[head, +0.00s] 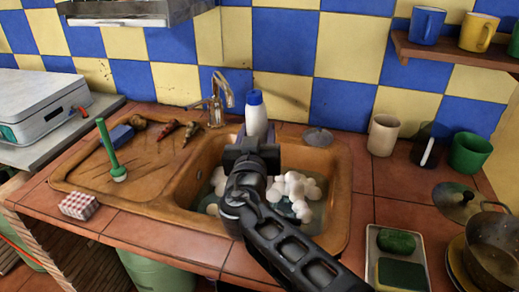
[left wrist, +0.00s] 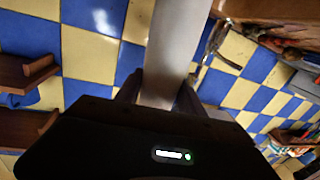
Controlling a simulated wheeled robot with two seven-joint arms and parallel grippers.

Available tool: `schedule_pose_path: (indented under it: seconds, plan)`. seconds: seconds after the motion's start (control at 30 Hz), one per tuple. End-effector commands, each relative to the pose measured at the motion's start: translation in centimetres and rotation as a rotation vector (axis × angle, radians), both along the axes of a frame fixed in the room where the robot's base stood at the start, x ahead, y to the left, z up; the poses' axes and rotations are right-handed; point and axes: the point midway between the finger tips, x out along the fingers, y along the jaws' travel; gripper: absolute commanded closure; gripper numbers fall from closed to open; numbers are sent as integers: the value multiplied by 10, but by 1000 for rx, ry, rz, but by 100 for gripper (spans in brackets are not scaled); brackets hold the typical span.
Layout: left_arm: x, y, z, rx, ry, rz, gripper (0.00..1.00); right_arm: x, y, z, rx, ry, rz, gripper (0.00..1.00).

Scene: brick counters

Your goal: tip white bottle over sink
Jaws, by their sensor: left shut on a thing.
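The white bottle (head: 256,119) with a blue cap shows behind my left gripper (head: 254,143) in the head view, cap up and roughly upright. The gripper hides its lower part. In the left wrist view the pale bottle (left wrist: 173,45) runs between the two fingers of my left gripper (left wrist: 160,92), which is shut on it. The brown sink (head: 341,205) lies below, and the gripper and bottle appear over its basin toward the back. White foam-like lumps (head: 298,190) lie in water in the basin. My right gripper is not in view.
A faucet (head: 214,102) stands behind the basin, left of the bottle. A cream cup (head: 382,135), a green cup (head: 469,152) and a sponge tray (head: 372,245) stand to the right. A shelf (head: 450,55) juts out above.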

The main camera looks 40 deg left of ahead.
Motion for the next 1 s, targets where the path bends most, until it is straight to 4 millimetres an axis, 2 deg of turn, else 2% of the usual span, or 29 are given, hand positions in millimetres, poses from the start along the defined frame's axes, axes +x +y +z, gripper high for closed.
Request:
schedule_pose_path:
  seconds: [0.07,0.3,1.0]
  plan:
    - [-2,3,3,26,1,-51,95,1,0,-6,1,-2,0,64]
    - [-2,2,12,81,25,-142,95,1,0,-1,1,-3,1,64]
    - [-2,1,12,86,25,-149,95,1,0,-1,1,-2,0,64]
